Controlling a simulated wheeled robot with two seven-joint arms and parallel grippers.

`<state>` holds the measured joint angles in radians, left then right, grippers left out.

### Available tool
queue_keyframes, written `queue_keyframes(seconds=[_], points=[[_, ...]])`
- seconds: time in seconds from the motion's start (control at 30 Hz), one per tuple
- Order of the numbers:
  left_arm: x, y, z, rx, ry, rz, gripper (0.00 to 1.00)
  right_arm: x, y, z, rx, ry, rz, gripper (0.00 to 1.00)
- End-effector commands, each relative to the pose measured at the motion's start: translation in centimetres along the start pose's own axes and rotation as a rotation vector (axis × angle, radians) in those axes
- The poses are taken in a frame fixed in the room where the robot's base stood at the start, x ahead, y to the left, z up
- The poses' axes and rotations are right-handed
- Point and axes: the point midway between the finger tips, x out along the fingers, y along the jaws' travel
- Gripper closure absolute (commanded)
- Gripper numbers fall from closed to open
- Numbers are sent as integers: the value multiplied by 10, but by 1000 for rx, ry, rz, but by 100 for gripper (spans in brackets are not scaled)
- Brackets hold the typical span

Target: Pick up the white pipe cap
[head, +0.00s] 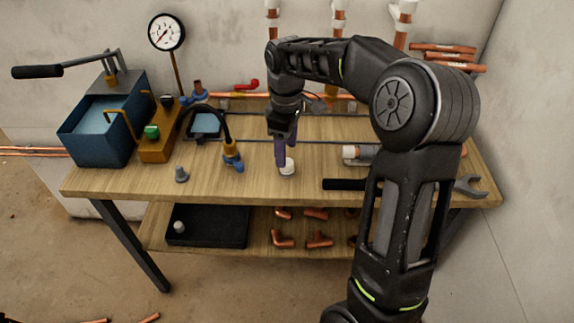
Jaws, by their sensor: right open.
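The white pipe cap (287,168) stands on the wooden workbench (228,189), near the middle of the top. My right gripper (284,158) points down at it from above, with its purple fingers at the cap's top. The jaws are open. The fingers hide part of the cap's upper side, and I cannot tell whether they touch it. My left gripper does not show.
A blue tank (98,133) with a pump lever and a gauge (166,33) stand at the left. A grey fitting (181,174) and a black hose (210,110) are left of the cap. A wrench (467,187) lies at the right. Copper elbows (282,238) lie on the lower shelf.

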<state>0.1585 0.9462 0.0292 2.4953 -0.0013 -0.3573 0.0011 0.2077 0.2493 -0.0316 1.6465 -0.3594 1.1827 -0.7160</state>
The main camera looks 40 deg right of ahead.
Motion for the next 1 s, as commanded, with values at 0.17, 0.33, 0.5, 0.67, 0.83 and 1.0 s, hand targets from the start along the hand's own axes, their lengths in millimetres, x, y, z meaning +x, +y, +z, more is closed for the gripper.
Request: queue_keyframes(seconds=[0.17, 0.33, 0.5, 0.67, 0.83, 1.0], points=[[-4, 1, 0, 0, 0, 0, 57, 19, 0, 3, 1, -4, -3, 42], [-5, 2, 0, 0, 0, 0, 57, 44, 0, 3, 0, -3, -2, 42], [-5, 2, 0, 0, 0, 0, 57, 51, 0, 2, 0, -1, 0, 42], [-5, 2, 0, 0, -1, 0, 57, 51, 0, 2, 0, -1, 0, 42], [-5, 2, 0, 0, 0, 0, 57, 50, 0, 2, 0, -1, 0, 42], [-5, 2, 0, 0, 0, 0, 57, 50, 0, 2, 0, -1, 0, 42]])
